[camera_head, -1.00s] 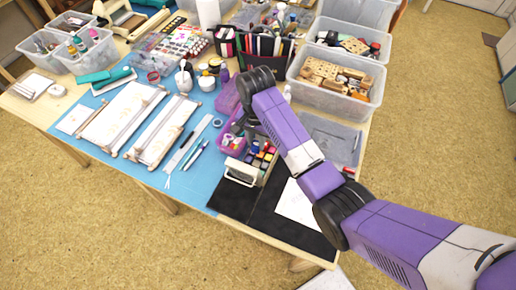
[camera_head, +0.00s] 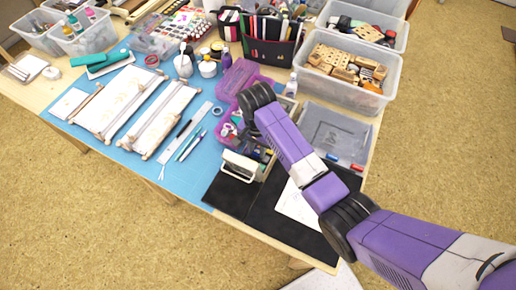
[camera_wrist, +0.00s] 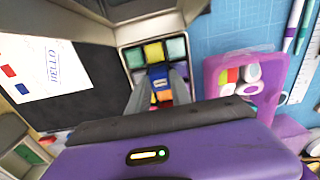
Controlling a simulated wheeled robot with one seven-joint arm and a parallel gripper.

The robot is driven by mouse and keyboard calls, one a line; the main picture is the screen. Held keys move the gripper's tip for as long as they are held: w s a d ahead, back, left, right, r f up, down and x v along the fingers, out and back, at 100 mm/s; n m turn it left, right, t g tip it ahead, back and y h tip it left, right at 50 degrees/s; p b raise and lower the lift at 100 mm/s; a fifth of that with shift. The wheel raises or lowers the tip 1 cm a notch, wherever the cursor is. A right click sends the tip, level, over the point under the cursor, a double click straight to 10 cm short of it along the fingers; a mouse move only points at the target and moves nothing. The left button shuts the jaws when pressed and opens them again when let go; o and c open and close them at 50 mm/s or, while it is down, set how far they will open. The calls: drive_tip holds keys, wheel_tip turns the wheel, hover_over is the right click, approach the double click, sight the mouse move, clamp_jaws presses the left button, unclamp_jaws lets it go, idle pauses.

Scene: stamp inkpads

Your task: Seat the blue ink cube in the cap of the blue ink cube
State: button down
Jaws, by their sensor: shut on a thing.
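The blue ink cube (camera_wrist: 158,72) is between my fingertips in the wrist view. My gripper (camera_wrist: 160,84) is shut on it, over the box of ink cubes (camera_wrist: 122,40). Yellow, green and orange cubes show around it, and I cannot tell whether the blue cube is clear of the box. In the head view my wrist hides the fingertips and part of the box (camera_head: 240,165). I cannot make out the cap of the blue ink cube for certain. A small blue piece (camera_head: 332,157) and a red piece (camera_head: 357,167) show right of my arm in the head view.
A sheet with HELLO (camera_wrist: 35,75) lies on the black mat (camera_wrist: 95,85), with red and blue patches on it. An open purple case (camera_wrist: 215,85) stands close to the box. A clear grey tray (camera_head: 312,122) and a bin of wooden blocks (camera_head: 335,92) stand behind.

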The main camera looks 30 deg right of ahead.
sight(258, 152)
drive_tip(key=shift+f, duration=0.15)
drive_tip(key=c, duration=1.2)
unclamp_jaws()
drive_tip(key=shift+o, duration=0.2)
drive_tip(key=shift+f+b, duration=0.2)
drive_tip(key=shift+b, duration=0.5)
wheel_tip(258, 152, up, 8)
drive_tip(key=shift+d+r+b, duration=0.1)
drive_tip(key=shift+d+b, duration=0.05)
drive_tip(key=shift+b, duration=0.15)
